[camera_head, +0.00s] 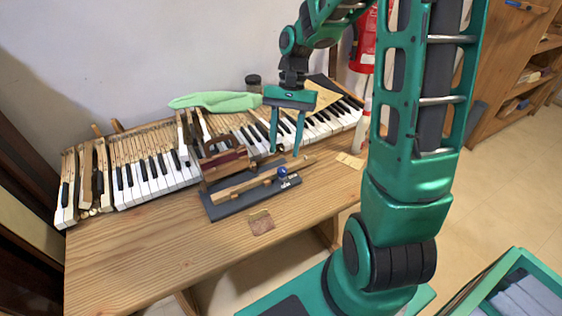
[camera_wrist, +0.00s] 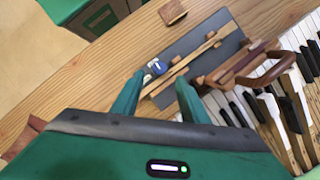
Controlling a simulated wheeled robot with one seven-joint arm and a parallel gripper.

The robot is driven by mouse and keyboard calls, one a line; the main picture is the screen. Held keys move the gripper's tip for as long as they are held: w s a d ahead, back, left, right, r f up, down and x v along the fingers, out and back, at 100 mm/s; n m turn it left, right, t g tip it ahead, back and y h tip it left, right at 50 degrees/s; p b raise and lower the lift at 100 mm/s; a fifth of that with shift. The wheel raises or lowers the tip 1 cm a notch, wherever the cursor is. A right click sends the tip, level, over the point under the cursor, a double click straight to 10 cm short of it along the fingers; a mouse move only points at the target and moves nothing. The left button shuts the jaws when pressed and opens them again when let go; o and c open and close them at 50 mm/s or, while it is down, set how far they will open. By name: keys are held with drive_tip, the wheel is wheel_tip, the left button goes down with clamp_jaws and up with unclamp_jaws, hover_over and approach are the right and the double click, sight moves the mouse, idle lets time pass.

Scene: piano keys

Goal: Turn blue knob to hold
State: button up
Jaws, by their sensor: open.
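The blue knob (camera_head: 282,172) sits near the right end of a dark grey base board (camera_head: 226,208) on the wooden bench. It also shows in the wrist view (camera_wrist: 157,68), with a white mark on its top and a small light label beside it. A long wooden bar (camera_head: 245,187) lies along the board next to the knob. My gripper (camera_head: 286,150) is open and empty, fingers pointing down, above and behind the knob in the head view. In the wrist view the knob lies just beyond and between the fingertips (camera_wrist: 158,82), apart from them.
Piano keys (camera_head: 150,178) run along the bench behind, with a green cloth (camera_head: 215,101) and a dark jar (camera_head: 253,83). A small brown block (camera_head: 261,222) lies in front. The bench's front left is clear.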

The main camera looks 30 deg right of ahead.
sight(282, 168)
drive_tip(key=x, duration=0.5)
drive_tip(key=shift+f, duration=0.3)
clamp_jaws()
